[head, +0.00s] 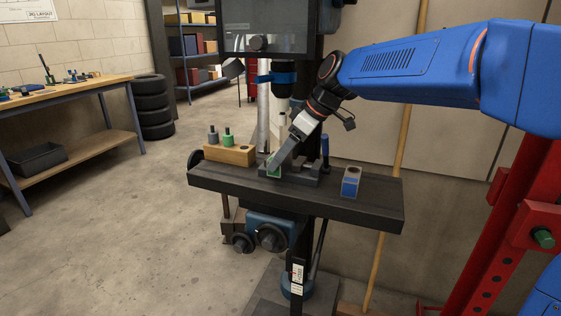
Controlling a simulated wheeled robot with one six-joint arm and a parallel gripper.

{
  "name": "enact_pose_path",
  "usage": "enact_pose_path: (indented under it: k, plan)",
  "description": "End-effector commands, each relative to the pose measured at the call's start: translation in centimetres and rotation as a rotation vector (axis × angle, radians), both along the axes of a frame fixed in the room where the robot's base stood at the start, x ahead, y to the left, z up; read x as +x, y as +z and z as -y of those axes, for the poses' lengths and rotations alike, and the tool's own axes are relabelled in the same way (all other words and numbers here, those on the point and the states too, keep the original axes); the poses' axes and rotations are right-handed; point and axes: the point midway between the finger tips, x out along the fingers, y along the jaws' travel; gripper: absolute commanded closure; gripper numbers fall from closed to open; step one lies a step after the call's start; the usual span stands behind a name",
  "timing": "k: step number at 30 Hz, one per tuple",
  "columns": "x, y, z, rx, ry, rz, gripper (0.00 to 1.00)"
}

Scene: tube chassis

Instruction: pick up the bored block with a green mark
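A small block with a green mark (271,174) stands on the dark drill-press table, left of the middle. Its bore does not show, and my gripper hides much of it. My gripper (274,166) reaches down from the upper right, with its fingertips at the block. I see the fingers nearly edge-on, so I cannot tell whether they are apart or closed on the block. Another block (350,183), grey with a blue mark and a dark hole in its top, stands on the right part of the table.
The drill-press table (377,211) has a dark vise (303,173) behind my gripper. A wooden holder (229,155) with grey and green pegs stands at the left. A blue-handled tool (325,152) stands upright behind. The press head (266,28) overhangs. The table's right end is clear.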

Motion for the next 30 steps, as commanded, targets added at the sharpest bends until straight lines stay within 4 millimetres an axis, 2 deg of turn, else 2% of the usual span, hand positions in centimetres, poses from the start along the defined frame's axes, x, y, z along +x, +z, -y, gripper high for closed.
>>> enact_pose_path:
  k: [8,15,23,30]
  plan:
    - [0.0,1.2,0.0,0.001,0.0,0.002,0.65]
    - [0.0,3.9,0.0,0.002,0.001,0.004,0.65]
    - [-3.9,3.6,-1.5,0.0,0.004,0.002,0.65]
    - [-9.2,3.6,-3.4,0.001,0.006,0.003,0.65]
